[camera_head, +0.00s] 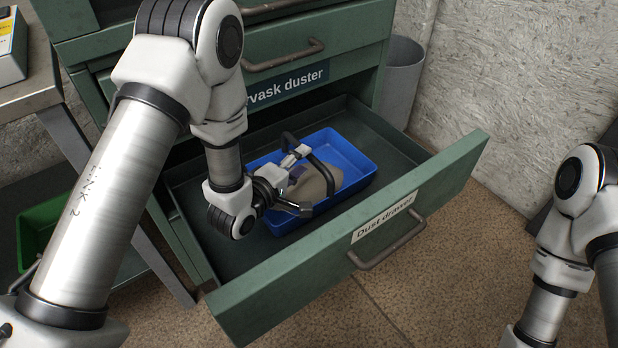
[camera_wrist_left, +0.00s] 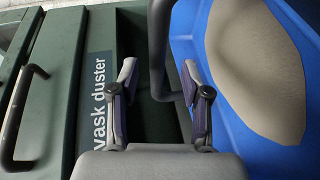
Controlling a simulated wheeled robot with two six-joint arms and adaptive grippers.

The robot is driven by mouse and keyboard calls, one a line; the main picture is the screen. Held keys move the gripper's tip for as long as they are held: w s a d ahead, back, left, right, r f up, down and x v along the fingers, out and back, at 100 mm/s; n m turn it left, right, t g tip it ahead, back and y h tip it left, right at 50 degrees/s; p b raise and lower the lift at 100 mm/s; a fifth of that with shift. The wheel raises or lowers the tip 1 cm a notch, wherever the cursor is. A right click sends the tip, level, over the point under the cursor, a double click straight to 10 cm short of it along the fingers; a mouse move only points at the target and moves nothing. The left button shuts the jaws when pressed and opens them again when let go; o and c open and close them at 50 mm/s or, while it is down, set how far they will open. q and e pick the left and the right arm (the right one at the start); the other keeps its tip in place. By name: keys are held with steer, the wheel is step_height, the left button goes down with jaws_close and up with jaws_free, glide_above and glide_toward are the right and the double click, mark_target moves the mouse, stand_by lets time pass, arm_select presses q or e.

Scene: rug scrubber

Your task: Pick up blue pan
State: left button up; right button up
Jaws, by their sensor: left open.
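The blue pan (camera_head: 352,160) lies inside the open drawer, with a beige heap of dust (camera_head: 326,180) in it. It also shows at the right of the left wrist view (camera_wrist_left: 186,30). Its dark arched handle (camera_head: 327,172) rises over the pan. My left gripper (camera_head: 302,180) is over the pan at this handle, fingers apart. In the left wrist view the handle (camera_wrist_left: 160,45) appears between the two open fingers; whether they touch it I cannot tell. My arm hides part of the pan's left side. My right gripper is out of view; only its arm shows at the right.
The green drawer front (camera_head: 450,185), labelled "Dust drawer", stands pulled out from the cabinet (camera_head: 345,62). Upper drawers with bar handles are close behind my left arm. A shelf table (camera_head: 30,92) stands at left, a grey bin (camera_head: 402,75) behind.

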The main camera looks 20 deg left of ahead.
mark_target(309, 155)
arm_select(q)
steer(key=x, duration=0.3)
steer(key=shift+w+d+b, duration=0.2)
steer(key=shift+w+b, duration=0.15)
steer(key=shift+r, duration=0.1)
jaws_close()
